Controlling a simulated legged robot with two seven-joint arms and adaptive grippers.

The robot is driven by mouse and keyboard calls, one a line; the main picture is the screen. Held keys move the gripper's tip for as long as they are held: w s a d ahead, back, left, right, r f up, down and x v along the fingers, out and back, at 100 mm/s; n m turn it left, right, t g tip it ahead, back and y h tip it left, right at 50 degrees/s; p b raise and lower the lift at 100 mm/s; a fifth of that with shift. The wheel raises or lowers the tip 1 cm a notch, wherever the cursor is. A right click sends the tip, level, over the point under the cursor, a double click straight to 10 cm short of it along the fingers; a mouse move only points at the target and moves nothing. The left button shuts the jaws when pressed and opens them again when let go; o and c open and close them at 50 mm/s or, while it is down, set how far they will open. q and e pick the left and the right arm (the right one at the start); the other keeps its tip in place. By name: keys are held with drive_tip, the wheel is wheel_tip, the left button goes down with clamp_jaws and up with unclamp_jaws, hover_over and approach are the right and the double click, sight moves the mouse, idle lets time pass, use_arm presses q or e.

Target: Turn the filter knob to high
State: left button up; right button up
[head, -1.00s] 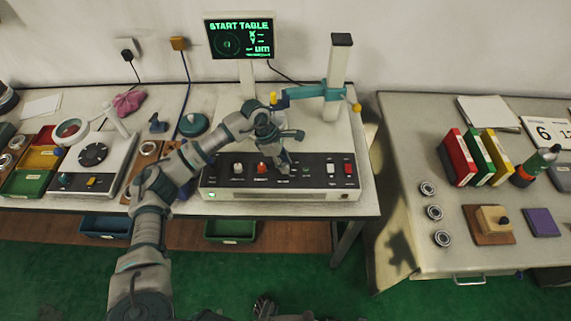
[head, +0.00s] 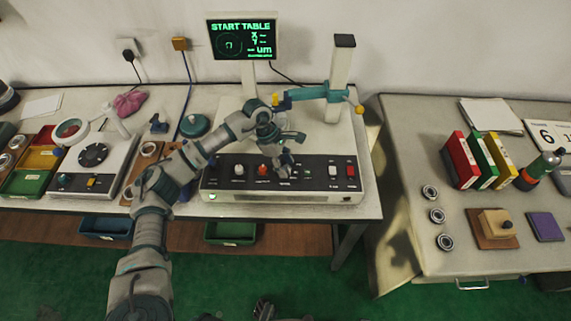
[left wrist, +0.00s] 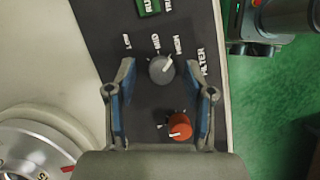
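The filter knob (left wrist: 161,69) is a round grey knob on the dark control panel (left wrist: 95,25). In the left wrist view its white pointer mark points up and right, toward the HIGH label (left wrist: 177,45). My left gripper (left wrist: 163,78) is open, with one blue-padded finger on each side of the knob. The knob lies between the fingertips with gaps on both sides, wider at the right. In the head view my left gripper (head: 286,161) reaches down over the panel of the machine (head: 225,195) and hides the knob.
A red-orange knob (left wrist: 180,125) is close by, near the right finger. Red and white switches (head: 350,171) stand right of the gripper. The right table (head: 420,150) is apart.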

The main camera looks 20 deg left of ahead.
use_arm(q)
drive_tip(key=v, duration=1.2)
drive_tip(key=shift+a, duration=0.15)
drive_tip(key=shift+w+f, duration=0.1)
